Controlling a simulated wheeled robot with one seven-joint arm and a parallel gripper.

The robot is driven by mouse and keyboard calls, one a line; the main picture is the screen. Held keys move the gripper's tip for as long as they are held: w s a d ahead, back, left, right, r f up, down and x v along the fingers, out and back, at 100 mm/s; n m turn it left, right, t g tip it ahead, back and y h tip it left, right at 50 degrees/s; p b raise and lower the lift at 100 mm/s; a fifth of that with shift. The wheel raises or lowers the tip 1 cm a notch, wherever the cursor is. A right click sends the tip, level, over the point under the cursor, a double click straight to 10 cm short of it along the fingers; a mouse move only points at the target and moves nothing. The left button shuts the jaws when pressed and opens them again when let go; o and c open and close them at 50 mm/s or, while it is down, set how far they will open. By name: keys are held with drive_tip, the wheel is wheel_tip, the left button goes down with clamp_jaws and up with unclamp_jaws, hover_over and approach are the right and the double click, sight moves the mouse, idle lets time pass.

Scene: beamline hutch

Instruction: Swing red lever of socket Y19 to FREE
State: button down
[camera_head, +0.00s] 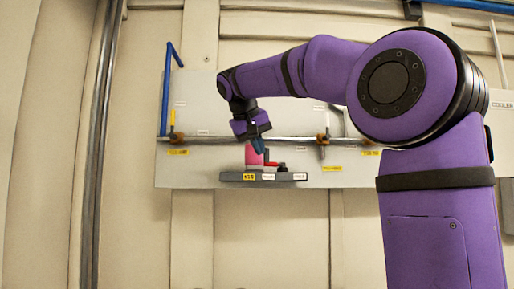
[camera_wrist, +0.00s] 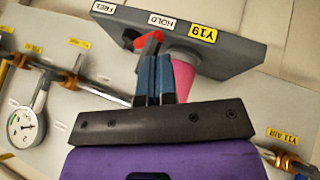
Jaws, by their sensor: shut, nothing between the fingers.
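Socket Y19 is a dark grey block (camera_wrist: 235,50) with a yellow Y19 label and white HOLD and FREE labels; it also shows on the wall panel in the head view (camera_head: 232,176). A pink cylinder (camera_wrist: 184,80) stands on it, also in the head view (camera_head: 252,157). The red lever (camera_wrist: 156,35) lies beside the cylinder near the HOLD label, away from FREE. Part of it is hidden by my fingers. My gripper (camera_wrist: 153,60) is shut and empty, its fingertips close to the lever; I cannot tell whether they touch. In the head view my gripper (camera_head: 259,147) is above the block.
A metal pipe (camera_head: 215,139) with brass fittings runs across the pale panel (camera_head: 205,100) just above the block. A pressure gauge (camera_wrist: 23,127) is at left in the wrist view. A blue pipe (camera_head: 166,85) rises at the panel's left. The wall below the panel is clear.

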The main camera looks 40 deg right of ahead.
drive_tip(key=shift+s, duration=0.1)
drive_tip(key=shift+s+d+n+t+y, duration=0.3)
drive_tip(key=shift+s+n+t, duration=0.3)
drive_tip(key=shift+s+n, duration=0.35)
drive_tip(key=s+d+n+t+y, duration=0.3)
drive_tip(key=s+d+n+y, duration=0.3)
drive_tip(key=n, duration=0.6)
drive_tip(key=shift+s+d+t+y, duration=0.3)
drive_tip(key=shift+d+y, duration=0.1)
drive_tip(key=shift+d, duration=0.8)
drive_tip(key=shift+w+r+n, duration=0.1)
drive_tip(key=shift+w+n, duration=0.15)
drive_tip(key=shift+w, duration=0.15)
